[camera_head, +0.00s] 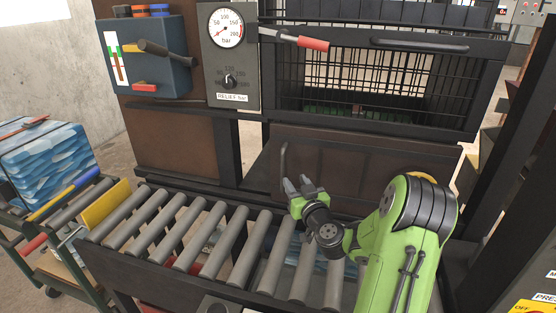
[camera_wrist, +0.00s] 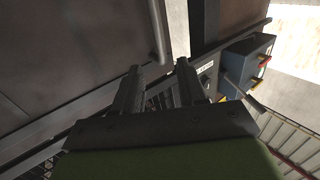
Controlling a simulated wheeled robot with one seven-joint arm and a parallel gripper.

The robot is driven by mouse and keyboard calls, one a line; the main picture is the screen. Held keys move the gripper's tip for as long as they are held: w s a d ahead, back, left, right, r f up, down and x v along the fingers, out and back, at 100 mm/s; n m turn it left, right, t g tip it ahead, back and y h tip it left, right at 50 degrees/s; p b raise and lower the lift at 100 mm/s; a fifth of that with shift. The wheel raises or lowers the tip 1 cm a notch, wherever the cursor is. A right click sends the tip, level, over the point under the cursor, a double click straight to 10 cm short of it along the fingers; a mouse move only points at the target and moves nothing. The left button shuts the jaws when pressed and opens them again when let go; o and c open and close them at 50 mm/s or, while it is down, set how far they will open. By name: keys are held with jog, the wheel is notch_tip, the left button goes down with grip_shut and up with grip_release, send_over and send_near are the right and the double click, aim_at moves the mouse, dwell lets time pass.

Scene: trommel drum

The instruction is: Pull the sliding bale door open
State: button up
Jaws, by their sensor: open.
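The sliding bale door (camera_head: 365,165) is a dark brown panel below the wire cage, behind the roller conveyor. Its handle (camera_head: 283,162) is a thin upright bar near the panel's left edge. My gripper (camera_head: 297,182) is open and empty in front of the door's lower left part, close to the handle's lower end. In the wrist view, the two fingers (camera_wrist: 160,68) point toward the handle bar (camera_wrist: 157,30), which lies just beyond the gap between their tips. The brown door also fills the upper left there (camera_wrist: 70,50). I cannot tell whether a finger touches the handle.
The roller conveyor (camera_head: 205,238) runs below and in front of the door. A dark post (camera_head: 235,150) stands left of the door. A pressure gauge panel (camera_head: 228,60), a lever with a red grip (camera_head: 312,43) and a blue control box (camera_head: 150,60) are above left. A cart with a wrapped blue bale (camera_head: 45,160) stands at left.

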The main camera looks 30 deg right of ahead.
aim_at(284, 163)
jog(key=p+x, duration=0.3)
jog(key=x, duration=0.9)
jog(key=shift+p, duration=0.3)
grip_shut()
